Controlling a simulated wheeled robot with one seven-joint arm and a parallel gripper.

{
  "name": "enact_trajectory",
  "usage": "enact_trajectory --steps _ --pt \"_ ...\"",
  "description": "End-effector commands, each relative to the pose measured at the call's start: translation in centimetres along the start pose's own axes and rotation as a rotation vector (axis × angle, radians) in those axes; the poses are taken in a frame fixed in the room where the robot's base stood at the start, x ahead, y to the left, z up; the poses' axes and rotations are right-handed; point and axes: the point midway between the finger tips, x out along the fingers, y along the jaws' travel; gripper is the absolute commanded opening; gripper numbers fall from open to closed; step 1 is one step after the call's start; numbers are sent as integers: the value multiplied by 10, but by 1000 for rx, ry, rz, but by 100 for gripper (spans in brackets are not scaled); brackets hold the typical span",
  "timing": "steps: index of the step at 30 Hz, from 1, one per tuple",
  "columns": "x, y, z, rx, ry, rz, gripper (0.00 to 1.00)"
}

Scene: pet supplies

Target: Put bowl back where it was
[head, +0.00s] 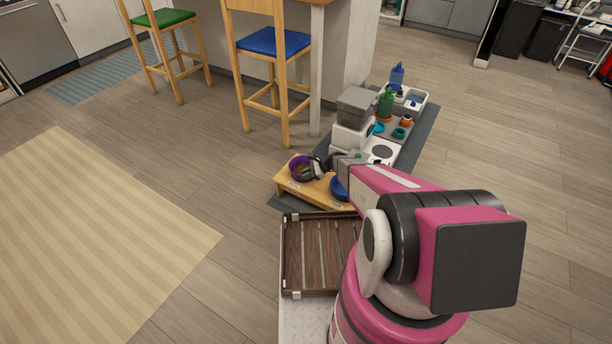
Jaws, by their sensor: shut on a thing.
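A purple bowl (294,171) with brownish contents is at the left end of a low yellow wooden stand (321,198). My gripper (312,172) is at the bowl's right side, shut on its rim. I cannot tell whether the bowl rests on the stand or is held just above it. A blue bowl (338,188) is at the stand's right part, partly hidden by my arm.
A dark wooden slatted tray (305,255) lies in front of the stand. A blue-seated stool (272,42) stands behind. Floor to the left is clear.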

Motion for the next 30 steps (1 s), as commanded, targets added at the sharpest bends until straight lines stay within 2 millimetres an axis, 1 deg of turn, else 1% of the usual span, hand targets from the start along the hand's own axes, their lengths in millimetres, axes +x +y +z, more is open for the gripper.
enact_trajectory --steps 1,6,7,8,9,17,20,23,25,30 --pt "1 0 -2 -1 -1 -1 0" --pt "1 1 -2 -1 -1 -1 0" --pt "1 1 -2 0 0 0 16" --pt "1 1 -2 0 0 0 26" --pt "1 1 -2 0 0 0 39" --pt "1 1 -2 -1 0 -1 39" --pt "-3 1 -2 0 0 -1 39" --pt "-13 1 -1 0 1 -2 39" --pt "-24 1 -1 0 0 -2 39" --pt "-58 2 -1 0 0 -2 39"
